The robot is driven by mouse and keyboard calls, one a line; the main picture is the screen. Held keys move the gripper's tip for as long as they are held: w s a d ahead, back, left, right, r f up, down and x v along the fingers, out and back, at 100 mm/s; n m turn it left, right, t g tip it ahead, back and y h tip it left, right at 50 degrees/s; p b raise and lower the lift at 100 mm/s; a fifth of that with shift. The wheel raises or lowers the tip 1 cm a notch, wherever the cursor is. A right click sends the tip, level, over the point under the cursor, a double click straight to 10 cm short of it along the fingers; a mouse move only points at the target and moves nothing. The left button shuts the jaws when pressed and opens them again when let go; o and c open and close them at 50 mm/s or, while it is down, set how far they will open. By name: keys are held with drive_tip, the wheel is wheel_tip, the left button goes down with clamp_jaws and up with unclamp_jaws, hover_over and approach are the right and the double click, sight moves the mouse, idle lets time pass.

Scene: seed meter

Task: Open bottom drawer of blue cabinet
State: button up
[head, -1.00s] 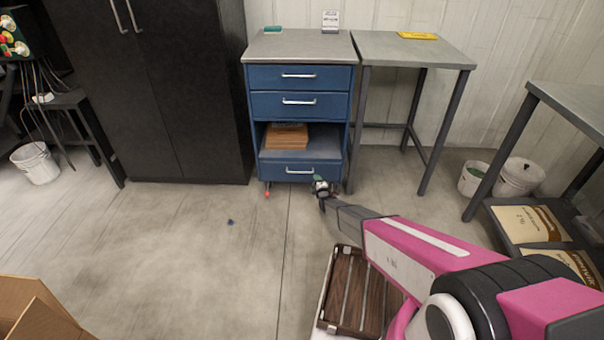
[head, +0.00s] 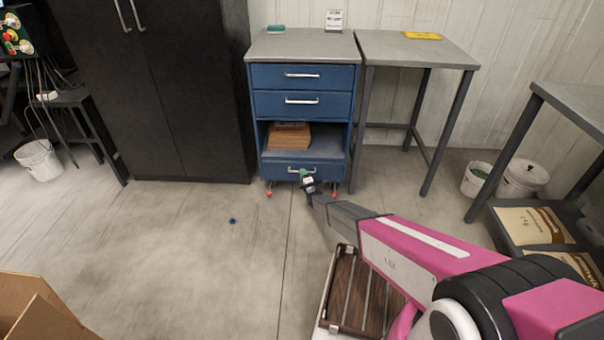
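The blue cabinet (head: 256,135) stands against the wall, with two upper drawers, an open shelf bay and a bottom drawer (head: 276,170) below it. The bottom drawer looks closed, with a silver bar handle (head: 294,170) across its front. My gripper (head: 306,178) is at the end of my pink arm, just in front of the right part of the bottom drawer, by the right end of the handle. It partly hides the drawer front. It is too small in view to tell whether its fingers are open or touch the handle.
A grey table (head: 412,52) stands right of the cabinet and a tall black cabinet (head: 190,100) stands left. A brown wooden slatted crate (head: 350,290) is below my arm. A cardboard box (head: 40,310) is at the lower left. The floor before the cabinet is mostly clear.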

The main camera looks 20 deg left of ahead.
drive_tip(key=shift+x, duration=1.1)
clamp_jaws()
drive_tip(key=shift+s, duration=0.1)
